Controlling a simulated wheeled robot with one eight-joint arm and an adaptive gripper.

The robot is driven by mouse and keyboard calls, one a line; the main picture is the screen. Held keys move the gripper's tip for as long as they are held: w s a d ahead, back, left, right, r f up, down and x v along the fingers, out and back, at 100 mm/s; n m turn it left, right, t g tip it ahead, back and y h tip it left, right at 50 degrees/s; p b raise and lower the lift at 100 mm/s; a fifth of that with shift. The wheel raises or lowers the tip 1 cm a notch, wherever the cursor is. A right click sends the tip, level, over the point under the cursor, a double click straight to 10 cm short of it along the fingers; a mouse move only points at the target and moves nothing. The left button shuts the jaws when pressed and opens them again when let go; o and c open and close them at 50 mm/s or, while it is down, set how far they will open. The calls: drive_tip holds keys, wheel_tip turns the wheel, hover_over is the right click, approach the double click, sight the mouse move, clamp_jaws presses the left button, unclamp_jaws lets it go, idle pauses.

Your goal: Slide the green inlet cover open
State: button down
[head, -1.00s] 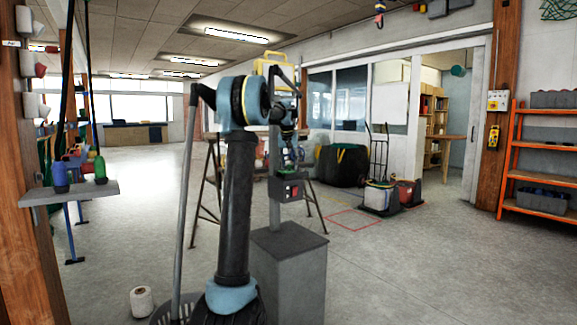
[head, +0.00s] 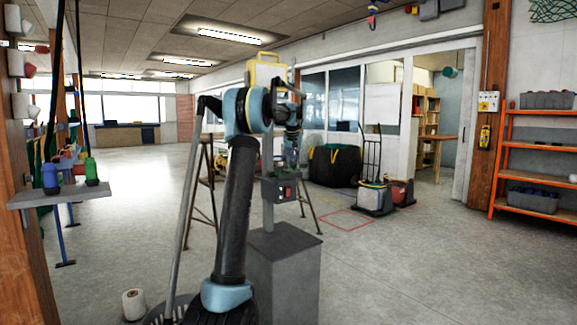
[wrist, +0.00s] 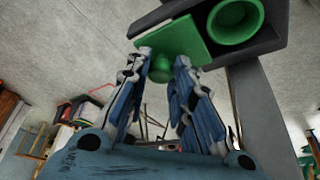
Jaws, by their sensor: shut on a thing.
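The green inlet cover (wrist: 168,38) is a flat plate with a round knob (wrist: 161,70), seen in the wrist view at the top centre. My gripper (wrist: 162,62) is shut on the cover by its knob, one finger on each side. The round green inlet (wrist: 236,20) shows to the right of the plate. Its opening is largely in view, and the plate lies beside its left rim. Both sit on a dark grey housing (wrist: 277,27). In the head view my gripper is at the machine head above the grey pedestal (head: 283,262), too small to make out the cover.
A yellow-framed stand is behind. A shelf with bottles (head: 60,196) is at left. Open floor lies to the right.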

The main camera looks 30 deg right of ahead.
drive_tip(key=shift+w+d, duration=0.1)
drive_tip(key=shift+d, duration=0.05)
drive_tip(key=c, duration=1.4)
unclamp_jaws()
drive_tip(key=shift+r, duration=0.1)
drive_tip(key=v, duration=1.1)
drive_tip(key=shift+r, duration=0.3)
